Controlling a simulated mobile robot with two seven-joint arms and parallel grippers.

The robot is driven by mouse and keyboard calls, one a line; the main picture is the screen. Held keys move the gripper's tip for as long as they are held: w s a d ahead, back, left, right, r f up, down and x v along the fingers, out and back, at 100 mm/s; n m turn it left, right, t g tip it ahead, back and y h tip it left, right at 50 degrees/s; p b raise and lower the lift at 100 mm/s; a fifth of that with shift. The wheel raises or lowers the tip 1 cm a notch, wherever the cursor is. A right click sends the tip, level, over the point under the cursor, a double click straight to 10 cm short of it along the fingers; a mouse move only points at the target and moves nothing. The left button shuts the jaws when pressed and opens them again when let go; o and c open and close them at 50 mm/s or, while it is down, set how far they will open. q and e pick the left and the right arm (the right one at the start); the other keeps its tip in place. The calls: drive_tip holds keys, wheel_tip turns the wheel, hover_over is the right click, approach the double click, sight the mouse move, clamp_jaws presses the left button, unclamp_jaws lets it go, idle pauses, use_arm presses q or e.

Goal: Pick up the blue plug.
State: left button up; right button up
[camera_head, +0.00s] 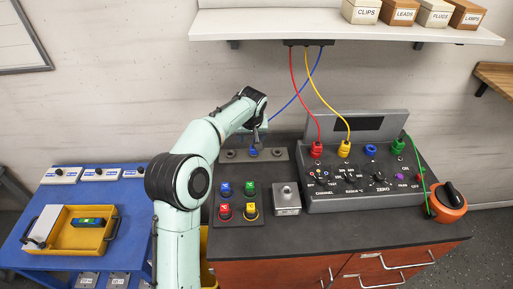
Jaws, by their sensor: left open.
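The blue plug (252,152) sits in a strip of sockets (276,155) at the back left of the dark bench. A blue cable (295,95) runs down from a black box under the shelf and passes behind my left gripper. My left gripper (257,140) is open, pointing down just above the blue plug and partly covering it. The picture is too small to tell whether its fingers are around the plug or touch it. My right gripper is not in view.
A grey instrument (372,189) stands on the right with red (317,150), yellow (344,149) and green (398,146) plugs and a blue socket (370,150). Red and yellow cables hang above it. Colored buttons (237,200) and a metal box (286,198) lie in front. A shelf (345,27) overhangs.

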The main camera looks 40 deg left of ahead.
sight(254, 151)
use_arm(q)
drive_tip(key=x, duration=0.6)
drive_tip(key=p+x, duration=0.1)
drive_tip(key=x, duration=0.3)
drive_tip(key=shift+w+d+r, duration=0.1)
drive_tip(key=shift+w+d, duration=0.25)
drive_tip(key=shift+s, duration=0.15)
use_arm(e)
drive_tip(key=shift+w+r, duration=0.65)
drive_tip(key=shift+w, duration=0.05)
use_arm(q)
drive_tip(key=c, duration=1)
